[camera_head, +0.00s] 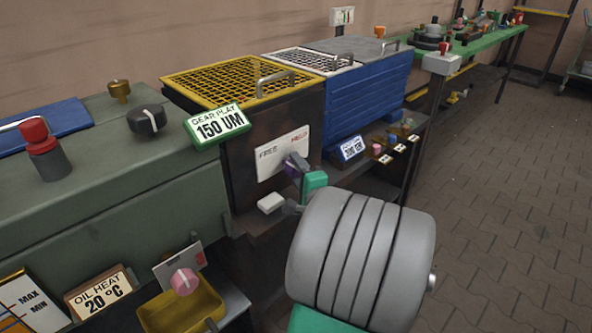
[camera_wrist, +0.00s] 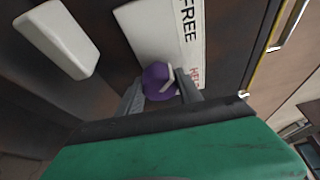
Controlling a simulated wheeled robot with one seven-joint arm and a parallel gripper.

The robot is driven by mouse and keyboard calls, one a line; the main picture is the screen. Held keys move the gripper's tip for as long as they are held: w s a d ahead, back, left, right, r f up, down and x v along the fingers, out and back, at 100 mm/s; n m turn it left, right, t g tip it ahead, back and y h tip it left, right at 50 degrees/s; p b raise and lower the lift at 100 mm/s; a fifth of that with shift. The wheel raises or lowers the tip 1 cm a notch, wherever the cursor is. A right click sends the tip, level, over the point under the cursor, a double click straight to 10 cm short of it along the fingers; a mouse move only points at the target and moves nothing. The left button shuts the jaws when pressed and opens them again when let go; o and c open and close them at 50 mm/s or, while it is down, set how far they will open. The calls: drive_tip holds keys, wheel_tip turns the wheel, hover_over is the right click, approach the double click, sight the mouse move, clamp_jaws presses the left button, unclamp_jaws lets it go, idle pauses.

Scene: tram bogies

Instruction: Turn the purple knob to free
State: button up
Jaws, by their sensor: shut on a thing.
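The purple knob (camera_wrist: 156,80) sits on a white plate (camera_head: 283,153) marked FREE at the left and a red word, seemingly HELD, at the right. The plate is on the front of a dark box with a yellow grille. My gripper (camera_head: 296,170) is at the plate, its two grey fingers shut on the knob from both sides. The knob is mostly hidden by the fingers in the head view. In the wrist view it shows between the fingers, with a pale mark across it. I cannot tell for sure which word the mark points at.
A pale block (camera_head: 271,203) juts out below and left of the plate. A pink knob (camera_head: 184,281) is low at the left, above a yellow tray (camera_head: 200,303). The floor at the right is clear.

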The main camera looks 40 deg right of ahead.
drive_tip(key=o, duration=1.4)
drive_tip(key=shift+c, duration=0.2)
drive_tip(key=p+v, duration=0.1)
drive_tip(key=v, duration=0.6)
drive_tip(key=shift+s, duration=0.4)
drive_tip(key=shift+a, duration=0.2)
